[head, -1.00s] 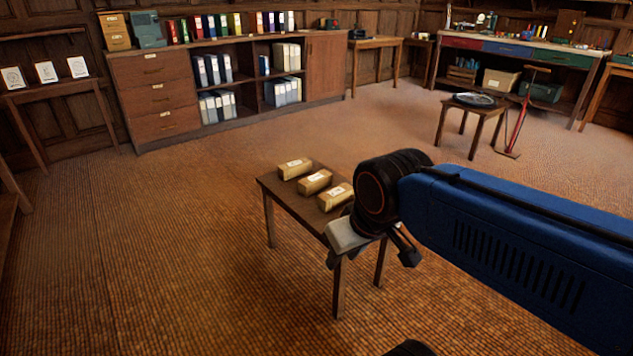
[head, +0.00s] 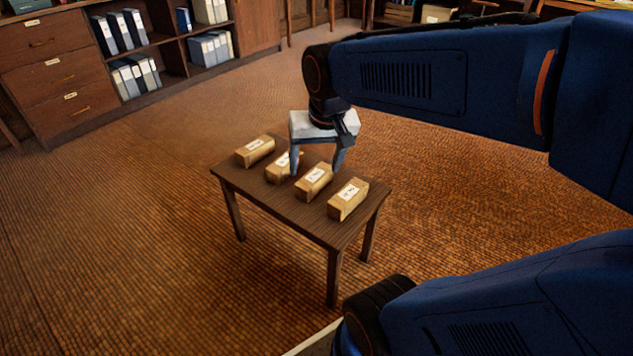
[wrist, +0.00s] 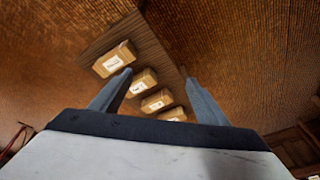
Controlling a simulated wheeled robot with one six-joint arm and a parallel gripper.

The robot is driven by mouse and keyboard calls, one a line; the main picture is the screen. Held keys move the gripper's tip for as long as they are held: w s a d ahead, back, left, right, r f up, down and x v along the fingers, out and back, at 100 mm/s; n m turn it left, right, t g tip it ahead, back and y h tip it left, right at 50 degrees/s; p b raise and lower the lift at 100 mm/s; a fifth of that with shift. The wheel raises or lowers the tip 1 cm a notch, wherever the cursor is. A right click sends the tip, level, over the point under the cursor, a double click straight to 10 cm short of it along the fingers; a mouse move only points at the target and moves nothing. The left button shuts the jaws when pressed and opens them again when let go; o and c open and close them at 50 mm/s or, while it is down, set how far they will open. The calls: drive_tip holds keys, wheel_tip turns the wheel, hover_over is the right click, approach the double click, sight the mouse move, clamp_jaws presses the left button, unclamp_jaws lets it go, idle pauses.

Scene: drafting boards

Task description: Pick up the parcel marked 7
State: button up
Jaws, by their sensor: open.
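Several brown parcels with white labels stand in a row on a small dark wooden table (head: 290,208). In the head view they are the far-left parcel (head: 255,151), a second parcel (head: 277,168) partly behind a finger, a third parcel (head: 313,182) and the nearest parcel (head: 348,199). The label marks are too small to read, so I cannot tell which is marked 7. My gripper (head: 317,174) is open and empty above the middle of the row. In the wrist view the parcels, such as the largest-looking one (wrist: 115,58), show beyond and between the open fingers (wrist: 155,92).
A wooden cabinet (head: 60,80) with drawers and shelves of binders stands at the back left. Carpeted floor (head: 130,230) is clear around the table. My own blue arm fills much of the right side of the head view.

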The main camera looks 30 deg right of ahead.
drive_tip(key=w+d+f+m+g, duration=0.25)
drive_tip(key=w+d+m, duration=0.25)
drive_tip(key=w, duration=0.6)
drive_tip(key=m, duration=0.5)
hover_over(314, 175)
wheel_tip(314, 175, down, 8)
drive_tip(key=shift+g, duration=0.35)
drive_tip(key=f, duration=1.1)
drive_tip(key=shift+s+d+f, duration=0.1)
drive_tip(key=shift+s+f, duration=0.1)
drive_tip(key=shift+s, duration=0.05)
drive_tip(key=shift+w+f, duration=0.1)
drive_tip(key=shift+f, duration=2.8)
drive_tip(key=c, duration=1.5)
